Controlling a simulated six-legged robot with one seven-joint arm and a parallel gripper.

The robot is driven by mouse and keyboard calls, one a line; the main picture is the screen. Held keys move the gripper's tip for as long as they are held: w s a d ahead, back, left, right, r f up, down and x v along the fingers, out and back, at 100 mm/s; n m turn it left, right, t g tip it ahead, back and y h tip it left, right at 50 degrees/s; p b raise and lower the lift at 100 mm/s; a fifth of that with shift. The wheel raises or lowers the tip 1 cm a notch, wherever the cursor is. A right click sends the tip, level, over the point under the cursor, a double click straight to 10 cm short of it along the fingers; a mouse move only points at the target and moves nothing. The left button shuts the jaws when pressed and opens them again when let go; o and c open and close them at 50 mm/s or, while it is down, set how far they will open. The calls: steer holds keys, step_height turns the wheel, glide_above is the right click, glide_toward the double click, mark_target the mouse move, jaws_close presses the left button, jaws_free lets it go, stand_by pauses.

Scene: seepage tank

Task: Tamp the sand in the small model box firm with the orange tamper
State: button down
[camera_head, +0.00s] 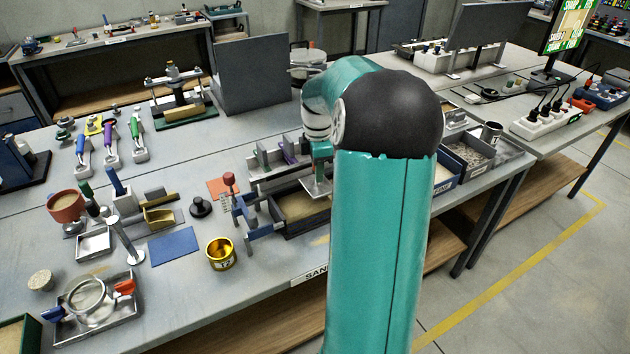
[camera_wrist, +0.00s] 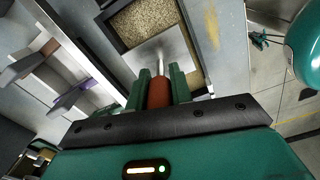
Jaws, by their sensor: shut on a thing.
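The small model box (camera_head: 308,222) is a dark tray with tan sand (camera_head: 298,204) in it, near the front edge of the bench. My gripper (camera_wrist: 158,88) is shut on the orange handle of the tamper (camera_wrist: 158,92). Its metal shaft ends in a flat grey plate, which lies over the middle of the box in the wrist view. Sand (camera_wrist: 145,22) shows beyond the plate and a smaller patch nearer. In the head view the tamper plate (camera_head: 316,187) is over the box's back right part. I cannot tell whether it touches the sand. My arm hides the box's right end.
Grey and purple upright tools (camera_head: 288,152) stand in a rack just behind the box. A blue clamp-like stand (camera_head: 250,215) is close at its left. A yellow tin (camera_head: 221,253) and a blue mat (camera_head: 174,247) lie further left. Grey bins (camera_head: 468,152) stand at the right.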

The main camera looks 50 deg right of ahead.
steer(key=shift+s+d+f, duration=0.15)
steer(key=shift+s+d, duration=0.1)
steer(key=shift+d, duration=0.45)
steer(key=shift+s+d+f, duration=0.2)
steer(key=shift+s+d, duration=0.05)
steer(key=shift+d, duration=0.4)
steer(key=shift+s+d+f, duration=0.15)
steer(key=shift+s+d, duration=0.1)
steer(key=shift+d, duration=0.45)
steer(key=shift+f, duration=0.15)
steer(key=shift+f, duration=1.25)
steer(key=shift+f, duration=0.2)
steer(key=shift+r, duration=2.1)
